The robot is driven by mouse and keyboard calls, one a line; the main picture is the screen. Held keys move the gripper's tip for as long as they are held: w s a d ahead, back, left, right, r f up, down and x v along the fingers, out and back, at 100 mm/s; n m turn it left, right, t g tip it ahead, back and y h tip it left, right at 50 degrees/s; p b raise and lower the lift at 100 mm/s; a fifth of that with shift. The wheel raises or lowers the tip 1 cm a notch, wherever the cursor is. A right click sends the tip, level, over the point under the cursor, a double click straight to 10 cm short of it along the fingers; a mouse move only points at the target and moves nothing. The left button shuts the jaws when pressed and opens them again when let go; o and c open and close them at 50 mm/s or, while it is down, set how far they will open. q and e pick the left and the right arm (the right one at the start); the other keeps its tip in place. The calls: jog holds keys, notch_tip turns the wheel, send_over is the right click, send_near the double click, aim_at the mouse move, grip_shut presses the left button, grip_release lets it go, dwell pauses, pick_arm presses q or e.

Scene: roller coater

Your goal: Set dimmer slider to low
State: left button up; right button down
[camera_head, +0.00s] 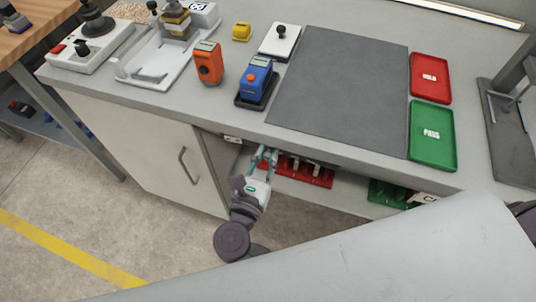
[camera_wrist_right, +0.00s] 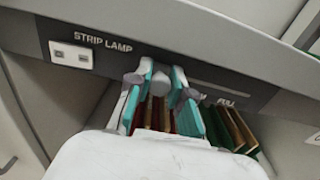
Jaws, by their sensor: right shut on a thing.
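The dimmer slider's grey knob (camera_wrist_right: 160,84) shows between my fingertips in the right wrist view, on the front edge under the bench top. My right gripper (camera_head: 264,156) reaches up to the bench's front edge in the head view. Its teal fingers (camera_wrist_right: 160,90) are shut on the knob, one on each side. The knob is near the left end of the visible slot; the slot behind the fingers is hidden. My left gripper is not in view.
A STRIP LAMP switch plate (camera_wrist_right: 73,55) is just left of the fingers. Red racks (camera_head: 305,172) and green racks (camera_head: 390,193) stand on the shelf below. The bench top holds a dark mat (camera_head: 340,90), a blue device (camera_head: 257,80) and an orange device (camera_head: 208,63).

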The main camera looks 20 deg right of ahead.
jog(key=c, duration=1.2)
grip_release()
jog(key=shift+w+a, duration=0.1)
jog(key=shift+a, duration=0.15)
jog(key=shift+o, duration=0.8)
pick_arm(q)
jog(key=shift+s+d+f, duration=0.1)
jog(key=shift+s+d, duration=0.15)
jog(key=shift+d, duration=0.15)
pick_arm(e)
jog(key=v, duration=0.7)
jog(key=shift+s, duration=0.25)
jog(key=shift+a, duration=0.1)
